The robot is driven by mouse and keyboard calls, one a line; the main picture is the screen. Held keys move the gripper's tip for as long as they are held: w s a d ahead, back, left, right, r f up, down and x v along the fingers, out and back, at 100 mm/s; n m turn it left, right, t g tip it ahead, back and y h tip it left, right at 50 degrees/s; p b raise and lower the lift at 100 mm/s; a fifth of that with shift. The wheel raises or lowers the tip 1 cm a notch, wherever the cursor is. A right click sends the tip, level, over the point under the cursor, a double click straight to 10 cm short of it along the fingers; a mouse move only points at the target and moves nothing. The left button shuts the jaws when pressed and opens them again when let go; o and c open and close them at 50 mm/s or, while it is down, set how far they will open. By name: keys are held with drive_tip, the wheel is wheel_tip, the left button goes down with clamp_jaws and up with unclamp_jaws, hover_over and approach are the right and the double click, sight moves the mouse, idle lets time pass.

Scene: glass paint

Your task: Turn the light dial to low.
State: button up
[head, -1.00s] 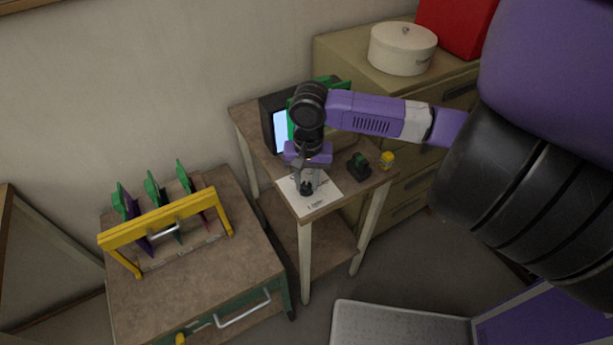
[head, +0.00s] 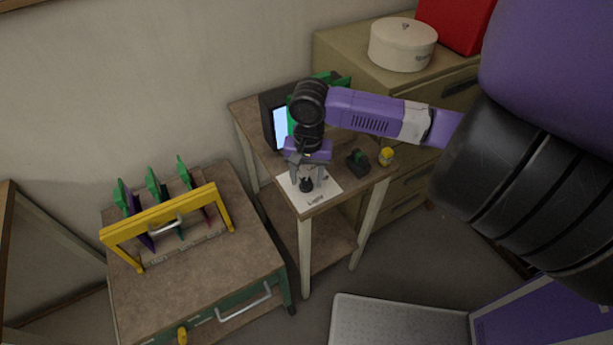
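The light dial (head: 306,185) is a small black knob on a white plate (head: 327,187) marked "Light", at the front corner of the small middle table. Its pointer setting is too small to read. My gripper (head: 307,172) points down just above and behind the dial. Its grey fingers look spread apart, with nothing seen between them. The dial shows below the fingertips, apparently clear of them. The gripper hides the back part of the plate.
A dark monitor (head: 268,125) with a lit screen stands behind my gripper. A dark green-topped device (head: 358,161) and a small yellow item (head: 386,156) sit to its right. A yellow-framed rack (head: 160,217) stands on the left cabinet.

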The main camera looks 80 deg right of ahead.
sight(307, 180)
drive_tip(key=shift+s+r+b, duration=0.1)
drive_tip(key=shift+r+b, duration=0.2)
drive_tip(key=shift+r, duration=3.6)
